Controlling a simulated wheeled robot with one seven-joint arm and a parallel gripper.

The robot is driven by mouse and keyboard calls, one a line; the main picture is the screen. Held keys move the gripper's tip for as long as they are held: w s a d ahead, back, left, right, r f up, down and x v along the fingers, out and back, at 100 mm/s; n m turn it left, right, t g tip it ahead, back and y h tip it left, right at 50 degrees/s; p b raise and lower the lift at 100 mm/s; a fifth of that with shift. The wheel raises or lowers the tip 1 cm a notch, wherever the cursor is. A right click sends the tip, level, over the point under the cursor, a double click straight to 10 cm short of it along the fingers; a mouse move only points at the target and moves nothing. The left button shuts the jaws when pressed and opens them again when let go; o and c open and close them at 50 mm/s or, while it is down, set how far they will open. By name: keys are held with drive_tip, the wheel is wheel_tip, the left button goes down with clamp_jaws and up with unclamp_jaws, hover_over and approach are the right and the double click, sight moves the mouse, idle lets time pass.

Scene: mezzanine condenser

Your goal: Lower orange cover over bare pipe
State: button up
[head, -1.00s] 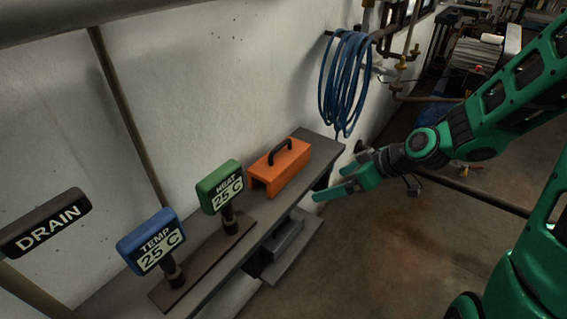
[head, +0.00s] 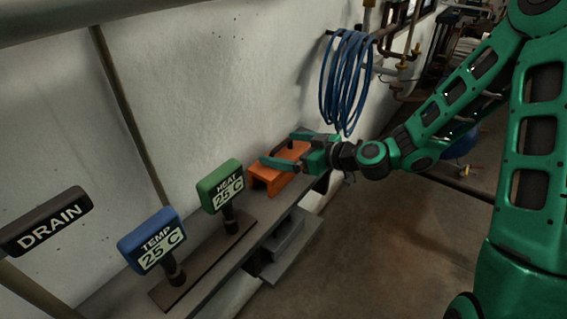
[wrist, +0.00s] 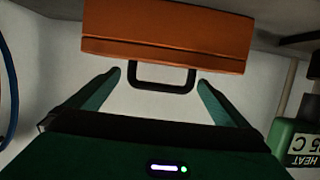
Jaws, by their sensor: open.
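The orange cover (head: 262,177) sits on the grey shelf against the wall, to the right of the green HEAT display. In the wrist view the orange cover (wrist: 165,32) fills the top, and its dark handle (wrist: 163,88) shows between my fingers. My gripper (head: 284,151) is open at the cover, its fingers one on either side of the handle; it also shows in the wrist view (wrist: 160,80). I cannot tell whether the fingers touch the cover. I see no pipe that I can name as the bare one.
The green HEAT display (head: 221,187) and blue TEMP display (head: 152,241) stand on the shelf (head: 262,226) left of the cover. A black DRAIN sign (head: 45,223) is at far left. A coiled blue hose (head: 346,80) hangs on the wall above. The floor right of the shelf is clear.

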drive_tip(key=shift+x, duration=2.65)
drive_tip(key=shift+c, duration=0.6)
drive_tip(key=c, duration=1.2)
drive_tip(key=shift+o, duration=0.2)
drive_tip(key=shift+r, duration=0.15)
